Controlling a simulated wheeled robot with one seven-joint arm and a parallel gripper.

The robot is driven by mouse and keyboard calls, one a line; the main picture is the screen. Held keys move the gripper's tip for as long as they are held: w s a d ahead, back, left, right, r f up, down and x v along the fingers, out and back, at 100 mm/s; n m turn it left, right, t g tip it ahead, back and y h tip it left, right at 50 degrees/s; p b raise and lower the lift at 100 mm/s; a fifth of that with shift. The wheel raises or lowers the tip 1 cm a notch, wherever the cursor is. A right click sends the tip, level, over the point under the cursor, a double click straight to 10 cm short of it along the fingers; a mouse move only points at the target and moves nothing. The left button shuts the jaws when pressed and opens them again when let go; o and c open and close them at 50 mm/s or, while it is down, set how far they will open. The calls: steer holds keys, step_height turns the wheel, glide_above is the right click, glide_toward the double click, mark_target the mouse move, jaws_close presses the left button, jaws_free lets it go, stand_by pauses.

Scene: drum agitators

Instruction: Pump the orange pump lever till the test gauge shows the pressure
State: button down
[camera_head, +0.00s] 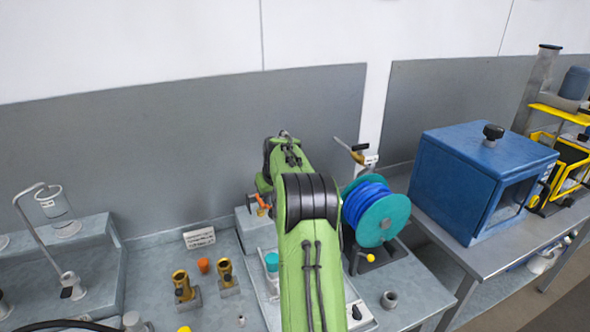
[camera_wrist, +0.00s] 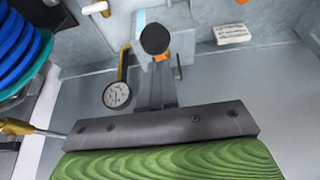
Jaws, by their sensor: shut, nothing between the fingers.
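In the wrist view, my gripper (camera_wrist: 157,85) is shut and empty, its narrow fingers reaching from the grey palm toward a round black knob (camera_wrist: 155,38). A bit of orange shows just below the knob and seems to be part of the orange pump lever (camera_wrist: 160,57). I cannot tell whether the fingers touch it. A round white-faced gauge (camera_wrist: 117,95) is left of the fingers; its needle is too small to read. In the head view, a small part of the orange lever (camera_head: 262,200) shows left of my green arm, which hides the gauge and my gripper.
A blue hose reel (camera_head: 377,212) with teal flanges stands right of my arm. A blue cabinet (camera_head: 470,180) is on the right bench. Brass fittings (camera_head: 183,285) and a white label (camera_head: 199,238) are on the left. A grey wall is behind.

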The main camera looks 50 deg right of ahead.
steer(key=shift+r+b, duration=0.15)
steer(key=shift+b, duration=0.2)
steer(key=s+a+r+b, duration=0.2)
steer(key=s+a+r, duration=0.1)
steer(key=a+r, duration=0.2)
steer(key=shift+a, duration=1.1)
steer(key=s+a+r+n, duration=0.1)
steer(key=s+a+r, duration=0.15)
steer(key=a, duration=0.45)
steer(key=s+a+r+n, duration=0.1)
steer(key=s+a+r, duration=0.15)
steer(key=a, duration=0.45)
steer(key=s+a+r+n, duration=0.1)
steer(key=s+a, duration=0.3)
steer(key=a, duration=0.3)
steer(key=s+a+f+n+y, duration=0.1)
steer(key=s+a+f, duration=0.1)
steer(key=s+a, duration=0.2)
steer(key=s+a+f+n+t+y, duration=0.1)
steer(key=s+a+f, duration=0.2)
steer(key=s, duration=0.7)
steer(key=shift+s+a+n+t, duration=0.3)
steer(key=shift+a+n, duration=0.1)
steer(key=shift+a, duration=0.75)
